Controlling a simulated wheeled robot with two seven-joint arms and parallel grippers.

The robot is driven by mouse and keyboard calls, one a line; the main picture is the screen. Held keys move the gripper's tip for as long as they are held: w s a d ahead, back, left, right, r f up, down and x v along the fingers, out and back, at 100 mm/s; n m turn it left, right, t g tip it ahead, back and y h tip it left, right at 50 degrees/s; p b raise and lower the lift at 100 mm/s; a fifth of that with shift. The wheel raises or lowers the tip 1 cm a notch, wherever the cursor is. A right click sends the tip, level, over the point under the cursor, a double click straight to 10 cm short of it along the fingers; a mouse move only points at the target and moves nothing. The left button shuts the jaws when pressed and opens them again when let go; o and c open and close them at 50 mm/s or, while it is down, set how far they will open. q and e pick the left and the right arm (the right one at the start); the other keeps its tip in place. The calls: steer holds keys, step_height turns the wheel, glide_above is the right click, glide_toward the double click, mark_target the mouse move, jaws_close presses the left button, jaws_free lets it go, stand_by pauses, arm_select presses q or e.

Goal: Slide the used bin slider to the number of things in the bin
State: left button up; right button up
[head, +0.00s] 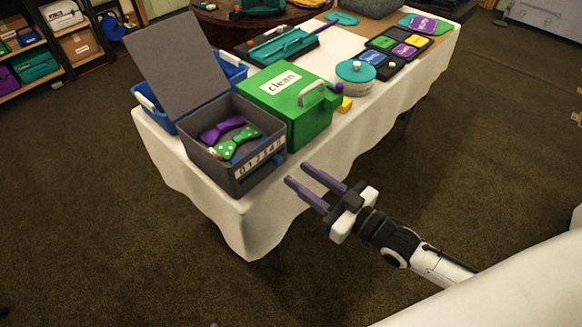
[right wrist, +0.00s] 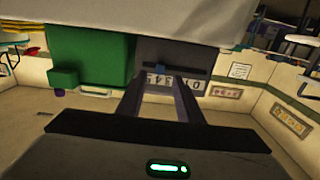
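The grey used bin (head: 228,170) stands at the table's near corner with its lid (head: 180,65) open. Inside are a purple bow tie (head: 222,130) and a green spotted bow tie (head: 238,143); a small orange bit shows at their left, unclear. A number strip (head: 258,160) runs along the front. The blue slider (head: 278,159) sits near its right, high-number end; it also shows in the upside-down right wrist view (right wrist: 161,70). My right gripper (head: 297,174) is open and empty, its fingers pointing at the bin's front, close to the slider. My left gripper is out of view.
The green clean box (head: 300,120) with a handle stands right beside the bin. A blue tray (head: 152,103) lies behind the bin. A round teal-lidded tin (head: 355,78) and a yellow block (head: 345,104) stand farther right. The space before the table is free.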

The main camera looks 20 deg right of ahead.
steer(key=v, duration=0.5)
stand_by(0.4)
steer(key=s+a+f+m+g+h, duration=0.1)
steer(key=s+a+f+g+h, duration=0.1)
steer(key=s+f, duration=0.5)
steer(key=s+a+f+m+g+h, duration=0.2)
steer(key=s+f+g, duration=0.3)
steer(key=f, duration=0.5)
steer(key=shift+s+a+f+h, duration=0.4)
steer(key=shift+s+h, duration=0.5)
steer(key=shift+s, duration=0.1)
